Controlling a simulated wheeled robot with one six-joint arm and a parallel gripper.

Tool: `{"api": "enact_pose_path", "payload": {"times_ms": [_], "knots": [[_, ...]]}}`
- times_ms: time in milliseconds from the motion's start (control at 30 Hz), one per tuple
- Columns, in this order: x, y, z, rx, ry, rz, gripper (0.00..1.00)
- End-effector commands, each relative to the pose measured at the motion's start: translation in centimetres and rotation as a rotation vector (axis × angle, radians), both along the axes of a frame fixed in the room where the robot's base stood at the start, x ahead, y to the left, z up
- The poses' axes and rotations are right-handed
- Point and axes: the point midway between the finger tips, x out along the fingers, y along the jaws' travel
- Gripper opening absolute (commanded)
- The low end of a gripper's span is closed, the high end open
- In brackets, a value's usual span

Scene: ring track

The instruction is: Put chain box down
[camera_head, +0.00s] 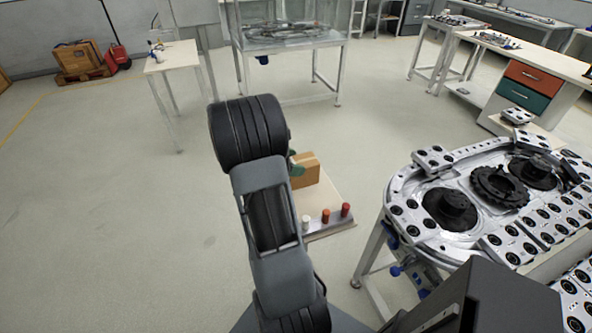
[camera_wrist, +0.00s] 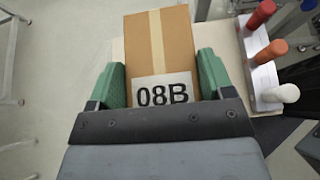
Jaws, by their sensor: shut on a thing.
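The chain box (camera_wrist: 158,50) is a brown cardboard box with a tan tape strip and a white label reading "08B". My gripper (camera_wrist: 162,85) is shut on it, with a green finger on each side of the box in the wrist view. In the head view the box (camera_head: 305,172) shows beside my arm, over or on a pale board (camera_head: 325,197). I cannot tell whether its underside touches the board. My arm hides most of the gripper (camera_head: 294,166) there; only a bit of green shows.
A metal strip with red, orange and white knobs (camera_head: 326,216) runs along the board's near edge. The ring track table (camera_head: 410,205) with black gears stands to the right. A small white table (camera_head: 170,58) stands at the back left. The floor at left is clear.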

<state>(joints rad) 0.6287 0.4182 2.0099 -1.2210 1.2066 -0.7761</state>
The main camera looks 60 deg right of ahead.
Motion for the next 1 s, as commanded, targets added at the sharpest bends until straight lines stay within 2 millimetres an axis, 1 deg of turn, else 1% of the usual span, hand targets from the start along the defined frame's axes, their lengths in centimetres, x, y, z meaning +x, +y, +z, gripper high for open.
{"api": "enact_pose_path", "payload": {"times_ms": [67,133,200,400,500,967,1000], "knots": [[0.0,-0.2,0.0,-0.004,0.000,0.000,0.10],[-0.1,-0.5,-0.4,-0.002,0.000,0.000,0.10],[-0.4,-1.0,-1.1,-0.001,0.001,-0.001,0.10],[-0.3,-0.9,-3.3,-0.001,0.001,0.001,0.10],[-0.3,-0.9,-3.9,-0.001,0.000,0.002,0.10],[-0.3,-0.9,-4.4,-0.003,-0.001,0.001,0.10],[-0.3,-0.9,-4.6,0.001,-0.001,0.001,0.75]]}}
